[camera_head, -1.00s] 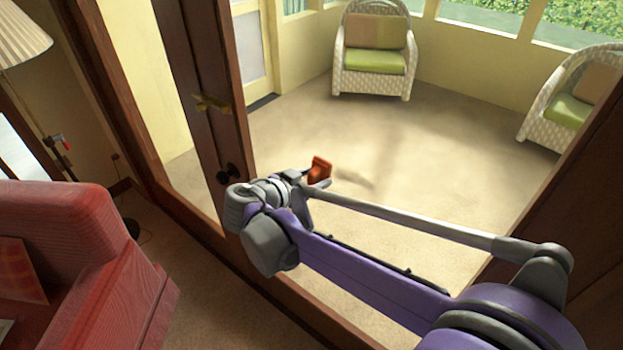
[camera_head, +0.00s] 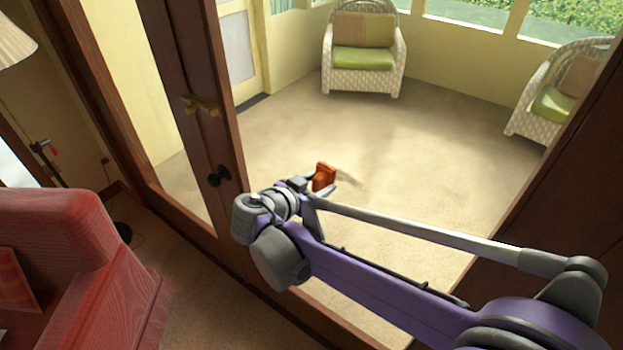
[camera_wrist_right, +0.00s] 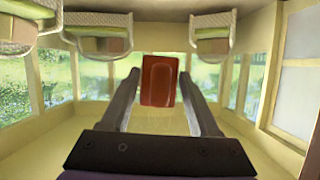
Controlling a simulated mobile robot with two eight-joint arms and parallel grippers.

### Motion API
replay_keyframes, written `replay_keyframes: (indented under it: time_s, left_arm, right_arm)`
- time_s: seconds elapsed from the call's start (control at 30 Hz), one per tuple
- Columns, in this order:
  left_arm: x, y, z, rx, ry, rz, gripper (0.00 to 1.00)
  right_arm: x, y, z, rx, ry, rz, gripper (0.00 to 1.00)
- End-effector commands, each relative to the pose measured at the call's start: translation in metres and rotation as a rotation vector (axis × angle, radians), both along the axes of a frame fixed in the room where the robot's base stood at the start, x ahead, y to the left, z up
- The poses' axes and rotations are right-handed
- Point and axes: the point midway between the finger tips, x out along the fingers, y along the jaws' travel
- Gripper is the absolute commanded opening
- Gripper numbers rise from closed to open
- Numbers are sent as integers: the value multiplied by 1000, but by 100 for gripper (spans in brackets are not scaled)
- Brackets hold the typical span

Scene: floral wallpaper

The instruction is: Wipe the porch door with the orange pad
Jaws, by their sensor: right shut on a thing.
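The orange pad (camera_head: 324,177) is between the fingers of my right gripper (camera_head: 322,184), which is shut on it. In the right wrist view the pad (camera_wrist_right: 159,80) sits between the two finger ends of the gripper (camera_wrist_right: 160,88). The porch door (camera_head: 190,110) has a dark wooden frame, a brass handle (camera_head: 201,105) and a dark knob (camera_head: 219,176). The pad shows to the right of the knob, in front of the glass area. I cannot tell whether it touches the glass. My left gripper is not in view.
A red armchair (camera_head: 75,260) stands at the lower left, with a lamp shade (camera_head: 14,42) above. Beyond the door, two white wicker chairs with green cushions (camera_head: 362,58) (camera_head: 553,106) stand on the porch. The porch floor (camera_head: 420,140) between them is clear.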

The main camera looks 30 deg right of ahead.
Motion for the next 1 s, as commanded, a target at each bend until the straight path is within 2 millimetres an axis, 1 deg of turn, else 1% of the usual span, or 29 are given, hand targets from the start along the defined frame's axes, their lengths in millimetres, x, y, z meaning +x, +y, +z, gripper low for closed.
replay_keyframes:
  time_s: [0.17, 0.5, 0.77, 1.0]
  left_arm:
    - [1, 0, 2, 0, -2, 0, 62]
    - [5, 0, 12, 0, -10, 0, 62]
    - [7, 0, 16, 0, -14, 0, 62]
    - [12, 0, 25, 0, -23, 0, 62]
  right_arm:
    - [-6, -3, 1, 0, 0, -1, 17]
    - [-30, -16, 1, -1, 0, 0, 17]
    - [-39, -20, 1, -1, 0, -1, 17]
    - [-59, -28, 2, -1, -2, -3, 17]
